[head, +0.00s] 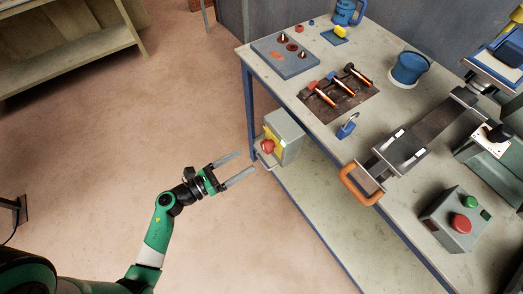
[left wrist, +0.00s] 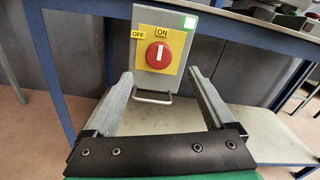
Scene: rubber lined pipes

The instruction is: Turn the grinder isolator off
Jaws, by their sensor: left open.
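The grinder isolator (head: 285,136) is a grey box with a yellow plate and a red rotary knob (head: 267,146), mounted low at the left side of the bench. In the left wrist view the knob (left wrist: 158,55) has a white bar standing upright, in line with the "ON" label; the "OFF" label is to its upper left. A green light (left wrist: 190,22) shows at the box's top right corner. My left gripper (head: 243,167) is open and empty, just short of the isolator, its fingers pointing at it. My right gripper is not in view.
A metal loop handle (left wrist: 153,97) sticks out below the knob. The floor (head: 110,150) left of the bench is clear.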

